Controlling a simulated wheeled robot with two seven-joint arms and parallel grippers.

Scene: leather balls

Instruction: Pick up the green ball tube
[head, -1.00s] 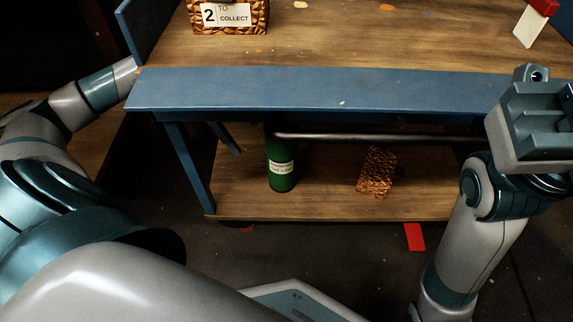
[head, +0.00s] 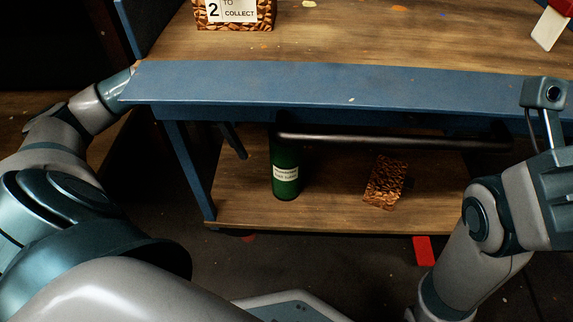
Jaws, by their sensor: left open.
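The green ball tube (head: 285,172) stands upright on the lower shelf under the workbench, toward its left side. It has a white label facing me, and its top is in shadow below the bench's front edge. My left arm reaches in from the left and its forearm ends at the bench's left corner. The left gripper's fingers are hidden there, and nothing of mine is seen touching the tube. My right arm is at the right edge; its wrist shows, but its fingers are out of the picture.
The workbench (head: 330,85) has a blue front edge, with a metal rail (head: 400,139) below it, close to the tube's top. A brown woven-patterned block (head: 385,182) lies on the shelf (head: 330,212) right of the tube. A box labelled 2 (head: 236,24) sits on the benchtop.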

